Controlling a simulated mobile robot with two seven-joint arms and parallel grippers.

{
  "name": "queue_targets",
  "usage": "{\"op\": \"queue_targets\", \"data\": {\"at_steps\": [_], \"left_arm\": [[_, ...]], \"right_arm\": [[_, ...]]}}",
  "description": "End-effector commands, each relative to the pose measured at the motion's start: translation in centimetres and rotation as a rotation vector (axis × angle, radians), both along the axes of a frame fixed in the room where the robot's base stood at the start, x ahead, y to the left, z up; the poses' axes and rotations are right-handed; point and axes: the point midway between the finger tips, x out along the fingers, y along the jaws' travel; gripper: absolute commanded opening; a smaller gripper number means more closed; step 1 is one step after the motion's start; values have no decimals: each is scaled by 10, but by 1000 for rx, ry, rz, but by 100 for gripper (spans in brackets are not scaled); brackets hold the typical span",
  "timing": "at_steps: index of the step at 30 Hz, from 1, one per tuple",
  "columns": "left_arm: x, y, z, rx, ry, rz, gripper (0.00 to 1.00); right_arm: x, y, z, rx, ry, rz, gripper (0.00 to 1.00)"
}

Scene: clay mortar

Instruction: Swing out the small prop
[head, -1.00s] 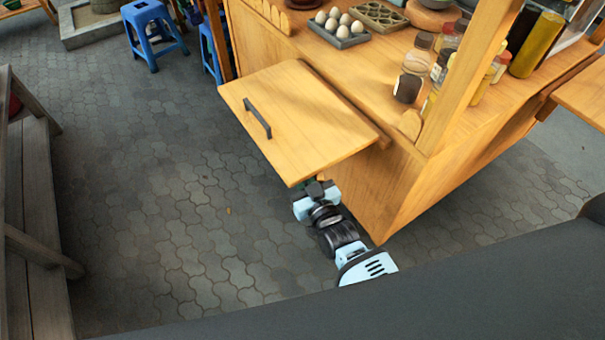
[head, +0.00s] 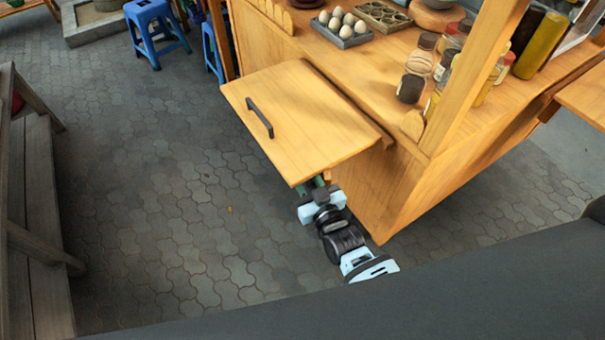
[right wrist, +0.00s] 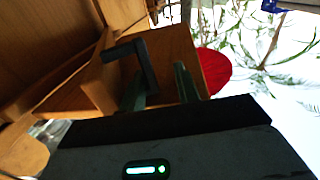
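In the head view a wooden flap (head: 300,120) with a black handle (head: 260,118) stands out level from the cart's side. My right gripper (head: 314,185) reaches in under its near edge, its fingers partly covered by the flap. In the right wrist view my right gripper (right wrist: 161,88) has two dark green fingers standing apart. A dark angled bar (right wrist: 146,65) on a wooden piece (right wrist: 176,55), possibly the small prop, reaches down between the fingers, close to the left one. I cannot tell whether they touch. The prop is hidden in the head view. My left gripper is not in view.
The wooden cart (head: 385,185) stands right of my arm, with eggs in a grey tray (head: 341,30) and several jars (head: 412,80) on top. A wooden bench (head: 40,220) is at left. Blue stools (head: 155,25) stand at the back. The paved floor between is clear.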

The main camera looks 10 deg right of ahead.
Motion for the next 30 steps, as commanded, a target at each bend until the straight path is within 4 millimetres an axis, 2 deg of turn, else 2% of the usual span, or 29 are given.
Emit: {"op": "queue_targets", "data": {"at_steps": [6, 12, 23, 30], "left_arm": [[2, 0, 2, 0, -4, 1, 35], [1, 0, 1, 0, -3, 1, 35], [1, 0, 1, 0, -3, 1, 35], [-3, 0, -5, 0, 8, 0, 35]], "right_arm": [[-36, -5, -2, 1, 4, 3, 32], [-58, -9, -2, 1, 5, 4, 32], [-64, -10, -2, 1, 4, 5, 32], [-64, -4, 4, 89, -22, 1, 3]]}}
